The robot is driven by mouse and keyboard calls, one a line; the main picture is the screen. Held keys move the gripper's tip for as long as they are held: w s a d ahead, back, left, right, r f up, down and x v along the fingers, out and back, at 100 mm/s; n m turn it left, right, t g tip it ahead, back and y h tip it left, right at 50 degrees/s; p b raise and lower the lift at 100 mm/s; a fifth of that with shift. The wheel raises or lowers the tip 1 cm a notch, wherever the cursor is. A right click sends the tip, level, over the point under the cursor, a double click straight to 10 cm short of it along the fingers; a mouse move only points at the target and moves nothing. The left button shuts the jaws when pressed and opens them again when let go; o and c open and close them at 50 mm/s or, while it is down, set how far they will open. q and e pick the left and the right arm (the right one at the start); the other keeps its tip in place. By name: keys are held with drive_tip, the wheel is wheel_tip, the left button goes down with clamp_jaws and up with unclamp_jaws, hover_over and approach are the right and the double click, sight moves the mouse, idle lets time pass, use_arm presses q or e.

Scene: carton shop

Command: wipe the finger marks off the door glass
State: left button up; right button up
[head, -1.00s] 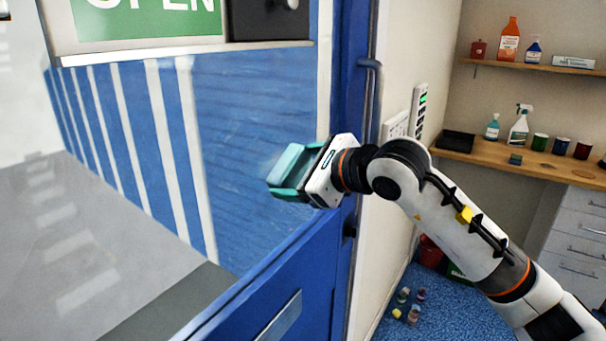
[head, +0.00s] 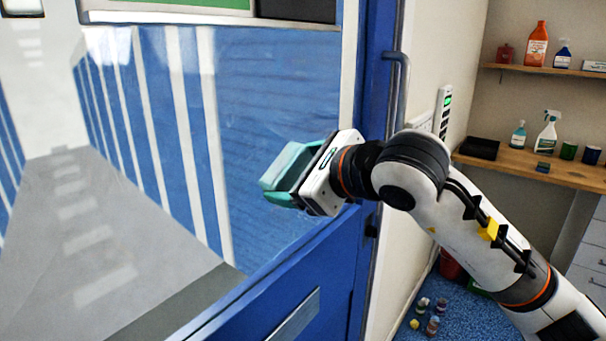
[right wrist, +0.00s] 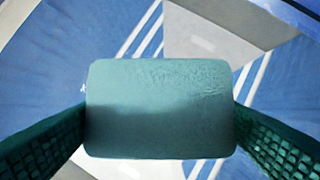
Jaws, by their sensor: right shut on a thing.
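The door glass (head: 262,95) fills the left of the head view, set in a blue door frame (head: 375,110). Faint hazy streaks show on the glass around my right gripper; I cannot tell finger marks from reflections. My right gripper (head: 282,182) is shut on a teal sponge (head: 287,162) in front of the lower right part of the glass. In the right wrist view the sponge (right wrist: 160,105) sits between the two green fingers, with the glass behind it. I cannot tell for sure whether it touches the glass. My left gripper is not in view.
A door handle (head: 399,95) stands out right of the glass. An open sign (head: 170,4) is cut off at the top. Right are a shelf (head: 545,71) and a counter (head: 530,168) with bottles. Small jars (head: 428,315) stand on the blue floor.

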drive_tip(key=shift+r, duration=0.85)
drive_tip(key=shift+w+d, duration=0.75)
drive_tip(key=shift+w, duration=0.25)
drive_tip(key=shift+w+d+b, duration=0.15)
drive_tip(key=shift+w+d, duration=0.65)
drive_tip(key=shift+w, duration=0.3)
drive_tip(key=shift+w+d+b, duration=0.15)
drive_tip(key=shift+w+d, duration=0.6)
drive_tip(key=shift+w, duration=0.35)
drive_tip(key=s+d+b, duration=0.1)
drive_tip(key=d, duration=0.1)
drive_tip(key=s+d+b, duration=0.1)
drive_tip(key=s+d, duration=0.1)
drive_tip(key=shift+s+d+b, duration=0.2)
drive_tip(key=shift+d+b, duration=0.2)
